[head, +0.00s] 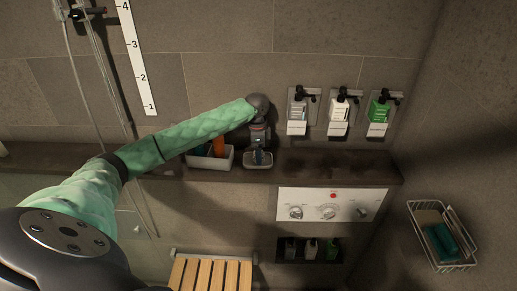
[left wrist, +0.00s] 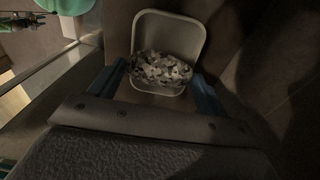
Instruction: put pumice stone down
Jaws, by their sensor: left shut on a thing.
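The pumice stone (left wrist: 160,68), speckled grey and white, shows in the left wrist view between the two blue fingers of my left gripper (left wrist: 160,85). My left gripper is shut on it. I cannot tell whether the stone touches the dish. In the head view my left gripper (head: 260,156) points down over the same dish (head: 258,166) on the dark ledge (head: 330,166). The stone is mostly hidden there. My right gripper is not in view.
A white bin (head: 211,160) with orange and blue items stands just left of the dish. Three dispensers (head: 338,112) hang on the wall to the right. A control panel (head: 330,205) is below the ledge. A wire basket (head: 440,238) is at the right. The ledge's right part is clear.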

